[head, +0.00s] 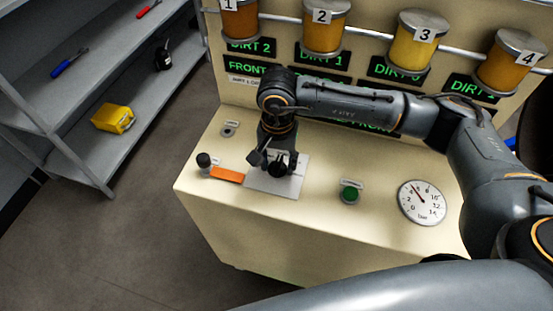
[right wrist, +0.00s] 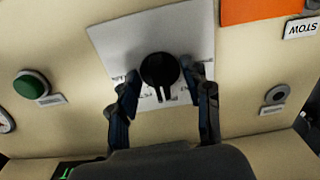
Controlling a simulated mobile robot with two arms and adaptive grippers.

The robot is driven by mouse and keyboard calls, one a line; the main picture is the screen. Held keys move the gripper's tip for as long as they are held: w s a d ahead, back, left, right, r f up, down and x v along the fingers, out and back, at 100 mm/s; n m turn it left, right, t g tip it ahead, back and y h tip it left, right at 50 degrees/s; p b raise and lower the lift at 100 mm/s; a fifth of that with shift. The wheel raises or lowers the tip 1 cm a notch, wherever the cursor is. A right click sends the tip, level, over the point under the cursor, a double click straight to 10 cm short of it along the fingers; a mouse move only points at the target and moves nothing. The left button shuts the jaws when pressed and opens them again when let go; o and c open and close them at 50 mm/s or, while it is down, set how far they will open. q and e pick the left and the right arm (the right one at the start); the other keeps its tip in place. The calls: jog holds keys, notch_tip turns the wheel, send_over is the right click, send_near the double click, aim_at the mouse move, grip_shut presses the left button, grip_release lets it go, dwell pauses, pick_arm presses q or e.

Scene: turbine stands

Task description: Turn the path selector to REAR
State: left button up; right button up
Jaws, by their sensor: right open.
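The path selector is a round black knob (right wrist: 158,70) with a forked pointer on a white plate (right wrist: 180,30). In the right wrist view its pointer faces down, toward my gripper. The plate's lettering is upside down there and partly covered, so I cannot read which position the pointer marks. My right gripper (right wrist: 166,76) is open, with one finger on each side of the knob; I cannot tell whether they touch it. In the head view the knob (head: 285,165) is partly hidden by my right gripper (head: 271,158) above the plate (head: 274,185). My left gripper is not in view.
A black-knobbed control (head: 204,160) and an orange strip (head: 227,174) lie left of the plate. A green button (head: 350,195) and a gauge (head: 422,203) are to its right. Numbered canisters (head: 324,30) line the back panel. A shelf (head: 95,165) holds a yellow object (head: 113,119).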

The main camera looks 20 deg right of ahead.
aim_at(278, 164)
jog(key=shift+r+p, duration=1)
jog(key=shift+r, duration=1.5)
